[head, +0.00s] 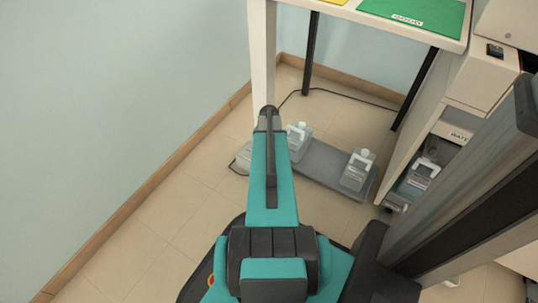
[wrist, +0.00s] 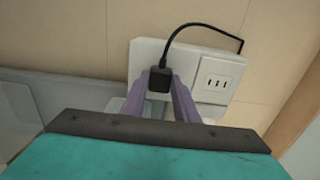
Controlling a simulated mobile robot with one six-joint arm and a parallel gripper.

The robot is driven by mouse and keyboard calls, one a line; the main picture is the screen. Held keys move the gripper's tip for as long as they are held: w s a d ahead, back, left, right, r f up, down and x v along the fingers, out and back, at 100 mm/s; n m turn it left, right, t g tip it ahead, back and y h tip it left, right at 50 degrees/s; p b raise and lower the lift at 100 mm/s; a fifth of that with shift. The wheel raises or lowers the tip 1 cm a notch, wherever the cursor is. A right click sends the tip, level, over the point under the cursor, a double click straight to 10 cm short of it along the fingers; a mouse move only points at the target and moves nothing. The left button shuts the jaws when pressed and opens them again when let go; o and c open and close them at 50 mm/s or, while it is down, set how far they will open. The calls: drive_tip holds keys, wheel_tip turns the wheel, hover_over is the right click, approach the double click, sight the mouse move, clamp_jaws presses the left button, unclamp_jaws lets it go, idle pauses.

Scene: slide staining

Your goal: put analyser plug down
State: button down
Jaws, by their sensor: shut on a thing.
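The analyser plug (wrist: 159,82) is a small black block with a black cable (wrist: 188,27) rising from it. My gripper (wrist: 161,76) is shut on it, with a purple finger on each side, in the wrist view. The plug is over the left part of a white socket strip (wrist: 211,97); whether it touches or sits in a socket cannot be told. In the head view my arm hides the gripper and plug; the strip's end (head: 243,158) shows left of the arm, on the floor.
A grey low platform (head: 322,165) holds clear bottles (head: 358,171) right of my arm. A bench (head: 260,40) stands behind, with a green mat (head: 420,14) on top. Its pale leg is close beyond my arm. A cable (head: 345,93) runs along the floor. Open floor (head: 165,220) is at left.

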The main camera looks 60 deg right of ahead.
drive_tip(key=shift+f, duration=0.15)
drive_tip(key=c, duration=1.4)
unclamp_jaws()
wheel_tip(320, 180, up, 13)
drive_tip(key=p, duration=0.5)
drive_tip(key=shift+f, duration=0.1)
